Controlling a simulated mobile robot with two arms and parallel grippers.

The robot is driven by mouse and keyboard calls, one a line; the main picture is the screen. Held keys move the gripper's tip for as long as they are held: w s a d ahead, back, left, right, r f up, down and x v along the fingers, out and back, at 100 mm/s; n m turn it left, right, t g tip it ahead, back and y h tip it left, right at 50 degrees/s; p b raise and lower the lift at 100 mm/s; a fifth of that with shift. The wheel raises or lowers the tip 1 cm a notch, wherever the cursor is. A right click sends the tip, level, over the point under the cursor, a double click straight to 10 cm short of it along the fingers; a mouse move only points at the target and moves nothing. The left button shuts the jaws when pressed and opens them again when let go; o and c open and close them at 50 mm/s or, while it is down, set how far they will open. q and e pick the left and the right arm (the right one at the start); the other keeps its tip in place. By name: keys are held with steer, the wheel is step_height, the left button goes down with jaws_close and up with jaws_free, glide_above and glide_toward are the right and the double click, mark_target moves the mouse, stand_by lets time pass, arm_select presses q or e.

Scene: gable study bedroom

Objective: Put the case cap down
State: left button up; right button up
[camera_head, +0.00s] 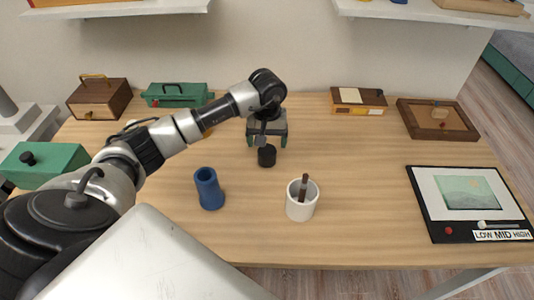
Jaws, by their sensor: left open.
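A small dark round piece (266,156), which looks like the case cap, is on the wooden desk (350,150) near its middle. My left gripper (263,142) points down right above it, with its jaws open. The fingertips are small here, and I cannot tell whether they still touch the piece. A blue hollow cylinder (209,190), perhaps the case, stands upright nearer to me, left of the dark piece. My right gripper is not in view.
A white cup (301,203) holding a brown stick stands at the front middle. A green object (281,128) is partly hidden behind my gripper. Boxes line the back, including a green case (176,95). A black-framed panel (472,204) lies at right. Desk between cup and panel is clear.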

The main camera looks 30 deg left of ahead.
mark_target(267, 150)
arm_select(q)
step_height(267, 150, up, 6)
steer(key=shift+f+b, duration=0.2)
steer(key=shift+b, duration=0.25)
